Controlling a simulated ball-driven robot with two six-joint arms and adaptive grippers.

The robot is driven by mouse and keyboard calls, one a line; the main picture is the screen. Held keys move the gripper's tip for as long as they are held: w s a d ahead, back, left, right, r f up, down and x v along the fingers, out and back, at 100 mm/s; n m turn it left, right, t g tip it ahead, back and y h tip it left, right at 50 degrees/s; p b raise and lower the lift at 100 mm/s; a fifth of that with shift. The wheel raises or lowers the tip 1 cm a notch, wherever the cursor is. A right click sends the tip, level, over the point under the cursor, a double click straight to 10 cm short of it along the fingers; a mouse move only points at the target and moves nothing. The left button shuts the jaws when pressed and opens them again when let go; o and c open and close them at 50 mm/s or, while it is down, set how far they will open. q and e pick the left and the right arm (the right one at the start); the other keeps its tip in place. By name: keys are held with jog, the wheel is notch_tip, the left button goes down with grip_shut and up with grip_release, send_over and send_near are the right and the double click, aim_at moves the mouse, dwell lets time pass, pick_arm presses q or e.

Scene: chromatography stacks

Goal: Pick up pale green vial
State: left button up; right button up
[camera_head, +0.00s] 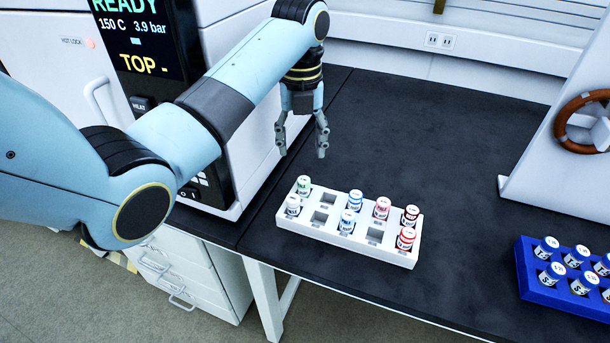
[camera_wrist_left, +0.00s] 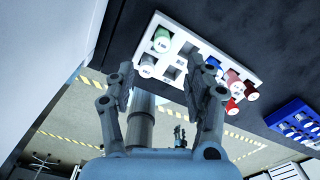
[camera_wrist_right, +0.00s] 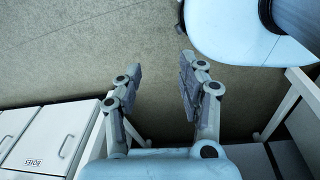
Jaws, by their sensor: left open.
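The pale green vial (camera_head: 304,186) stands upright in the back left slot of the white rack (camera_head: 343,247). In the left wrist view the pale green vial (camera_wrist_left: 162,42) shows beyond the fingertips, near one end of the rack. My left gripper (camera_head: 301,143) is open and empty, pointing down, above and behind the rack's left end. It is apart from the vial. In the left wrist view its fingers (camera_wrist_left: 162,80) are spread with nothing between them. My right gripper (camera_wrist_right: 160,72) is open and empty over the floor in the right wrist view.
A white vial (camera_head: 293,205) stands just in front of the green one. Blue-banded, pink and red vials fill other slots; some slots are empty. A blue rack (camera_head: 535,284) of vials is at right. A white instrument (camera_head: 240,60) stands left of the gripper. The dark bench (camera_head: 430,120) behind is clear.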

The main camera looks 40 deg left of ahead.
aim_at(304, 179)
pick_arm(q)
jog(key=f, duration=0.4)
jog(key=shift+s+d, duration=0.15)
jog(key=shift+s, duration=0.05)
jog(key=shift+f, duration=0.3)
jog(key=shift+w+f, duration=0.15)
jog(key=shift+f, duration=0.2)
notch_tip(304, 179, down, 4)
jog(key=shift+w+f+b, duration=0.15)
jog(key=shift+f+b, duration=0.1)
jog(key=shift+b, duration=0.25)
jog(key=c, duration=0.7)
grip_shut()
pick_arm(e)
jog(key=shift+s+d+f, duration=0.5)
jog(key=shift+s+f, duration=0.05)
jog(key=shift+s, duration=0.1)
